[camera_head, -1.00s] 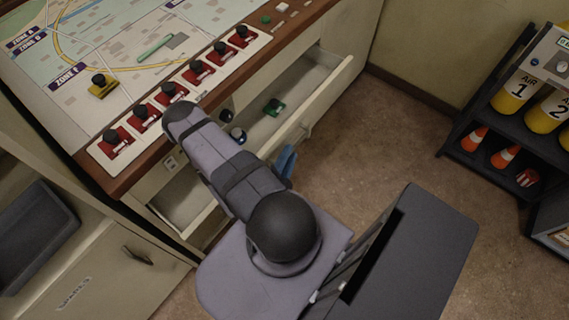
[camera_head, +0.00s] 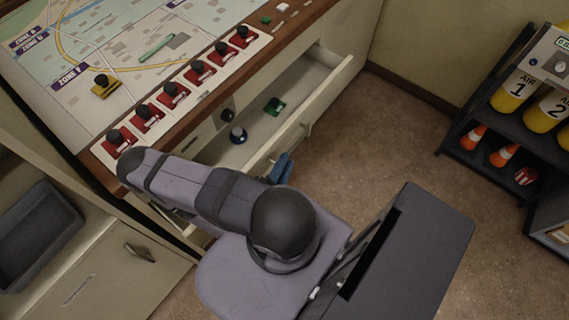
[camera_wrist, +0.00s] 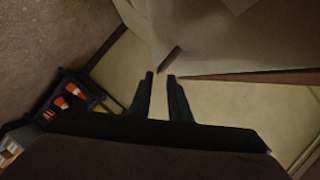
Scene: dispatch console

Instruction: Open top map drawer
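A long cream drawer (camera_head: 325,92) under the map console stands pulled out in the head view, with its inside showing. Its handle (camera_head: 300,138) is on the front face; my arm covers the drawer's left part. A green-based piece (camera_head: 274,106) and a blue-based piece with a dark knob (camera_head: 238,134) lie inside. My gripper (camera_wrist: 160,76) shows in the wrist view with two dark fingers apart and nothing seen between them. Cream surfaces and a short dark bar or slot (camera_wrist: 168,60) are beyond the fingertips; I cannot tell whether this is a handle.
Red switches (camera_head: 172,94) line the console's front edge, close to my arm. A lower cabinet with a handle (camera_head: 140,252) and a grey bin (camera_head: 38,232) are at left. A dark rack (camera_head: 482,143) with yellow cylinders and cones stands at right. Floor between is clear.

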